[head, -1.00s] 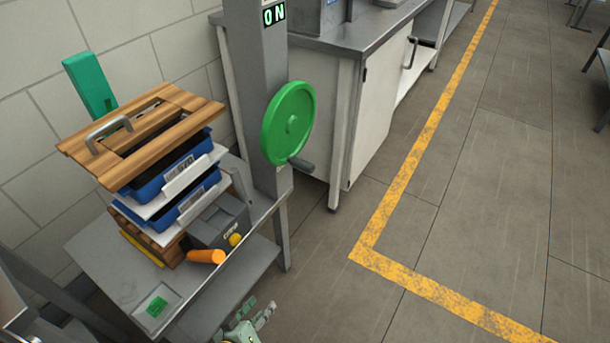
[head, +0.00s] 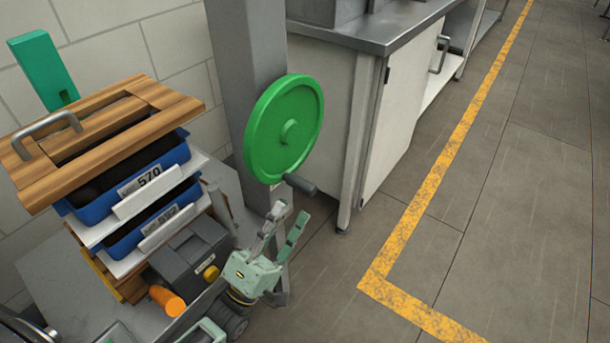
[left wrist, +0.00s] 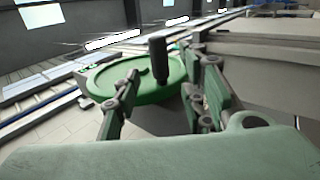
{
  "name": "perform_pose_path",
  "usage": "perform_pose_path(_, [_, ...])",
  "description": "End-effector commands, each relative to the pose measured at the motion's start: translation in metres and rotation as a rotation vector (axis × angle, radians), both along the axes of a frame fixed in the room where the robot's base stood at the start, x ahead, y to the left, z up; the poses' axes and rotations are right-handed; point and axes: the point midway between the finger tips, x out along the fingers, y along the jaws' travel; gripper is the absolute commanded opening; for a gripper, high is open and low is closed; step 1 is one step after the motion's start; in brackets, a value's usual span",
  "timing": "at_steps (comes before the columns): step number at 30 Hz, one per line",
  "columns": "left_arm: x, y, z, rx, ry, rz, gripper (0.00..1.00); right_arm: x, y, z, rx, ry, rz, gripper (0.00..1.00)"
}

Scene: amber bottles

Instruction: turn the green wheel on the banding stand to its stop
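The green wheel (head: 285,128) is mounted on the side of a grey column of the banding stand (head: 240,60). Its dark crank handle (head: 300,185) sticks out at the wheel's lower right. My left gripper (head: 285,220) is below the handle, fingers apart and pointing up, with nothing between them. In the left wrist view the green wheel (left wrist: 140,85) lies ahead, and the dark handle (left wrist: 159,60) shows beyond and between the open fingers (left wrist: 165,85), apart from them.
A stack of blue trays (head: 125,185) under a wooden frame (head: 100,140) stands left of the column. An orange cylinder (head: 167,300) and a grey box (head: 190,255) sit beside it. A white cabinet (head: 400,110) stands behind the wheel. Floor at right is clear.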

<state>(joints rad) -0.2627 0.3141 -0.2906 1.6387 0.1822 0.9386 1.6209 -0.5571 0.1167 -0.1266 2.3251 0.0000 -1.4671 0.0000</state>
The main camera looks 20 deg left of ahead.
Motion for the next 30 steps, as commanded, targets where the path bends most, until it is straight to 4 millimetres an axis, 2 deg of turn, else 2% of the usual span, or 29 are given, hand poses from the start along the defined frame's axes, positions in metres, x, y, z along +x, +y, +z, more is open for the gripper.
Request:
perform_pose_path(9, [0.036, -0.013, 0.032, -0.002, -0.005, 0.001, 0.39, 0.002, 0.000, -0.009, 0.000, 0.005, 0.001, 0.00])
perform_pose_path(15, [0.052, -0.019, 0.044, 0.002, -0.002, 0.002, 0.39, 0.002, 0.000, -0.012, -0.001, 0.007, 0.001, 0.00])
perform_pose_path(25, [0.056, -0.020, 0.046, 0.002, 0.000, 0.003, 0.39, 0.002, 0.000, -0.014, -0.001, 0.009, 0.001, 0.00])
perform_pose_path(30, [0.056, -0.020, 0.046, 0.002, 0.000, 0.003, 0.25, 0.002, 0.000, -0.014, -0.001, 0.009, 0.000, 0.00])
